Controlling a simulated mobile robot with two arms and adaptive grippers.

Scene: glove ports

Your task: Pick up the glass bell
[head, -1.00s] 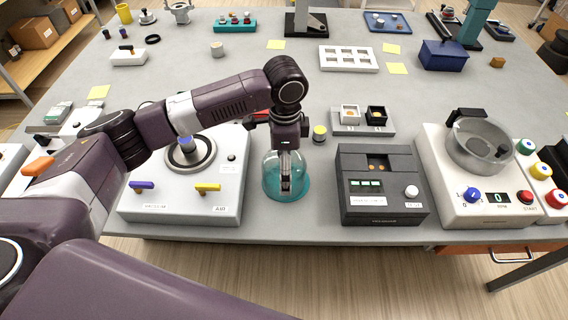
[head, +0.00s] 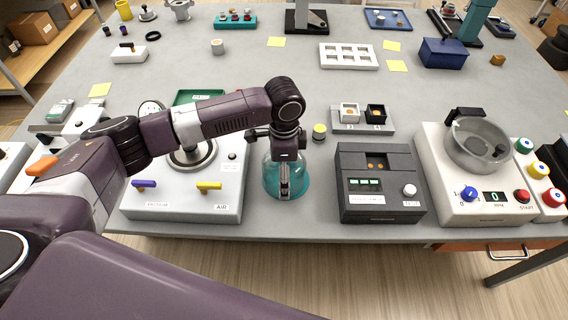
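The glass bell (head: 270,185) is a clear dome over a teal base, near the table's front edge, between the vacuum box and the dark grey device. My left gripper (head: 285,190) points straight down at the bell, in front of or around its top. The wrist and fingers cover the bell's upper middle. The finger gap is too small and hidden to tell whether it grips the bell's knob. My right gripper is not in the head view.
The white vacuum box (head: 180,209) with a round plate stands left of the bell. The dark grey device (head: 380,212) stands close on its right. A small yellow-topped jar (head: 319,132) is behind it. A mixer with a bowl (head: 480,145) is further right.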

